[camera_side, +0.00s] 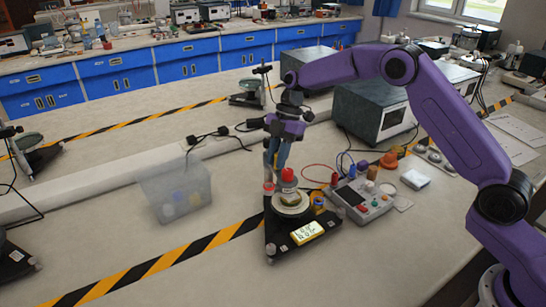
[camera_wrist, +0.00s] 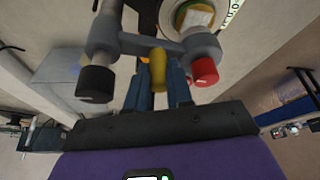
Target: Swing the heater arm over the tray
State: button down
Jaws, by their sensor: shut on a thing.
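The heater arm shows in the wrist view as a grey crossbar (camera_wrist: 150,44) with a black-capped end and a red-capped end (camera_wrist: 204,71). A yellow grip (camera_wrist: 157,70) stands at its middle. My gripper (camera_wrist: 157,90) is shut on this yellow grip with its two blue fingers. In the side view my gripper (camera_side: 275,165) reaches down at the back of the instrument. A red cap (camera_side: 288,175) shows above the round tray's back edge. The round tray (camera_side: 291,212) sits on a black triangular base (camera_side: 280,244); it shows partly in the wrist view (camera_wrist: 170,12). My fingers hide part of the arm.
A grey control box (camera_side: 362,200) with knobs stands close to the right. A clear bin (camera_side: 177,190) stands to the left. A large instrument case (camera_side: 375,110) is behind. Striped tape (camera_side: 190,253) crosses the bench, which is bare at front left.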

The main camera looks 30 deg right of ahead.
jog(key=shift+d+n+g, duration=0.3)
jog(key=shift+d+n, duration=0.1)
jog(key=shift+n, duration=0.2)
jog(key=c, duration=1.3)
grip_release()
jog(key=shift+v, duration=8.7)
jog(key=shift+a+r, duration=0.1)
jog(key=shift+a, duration=0.1)
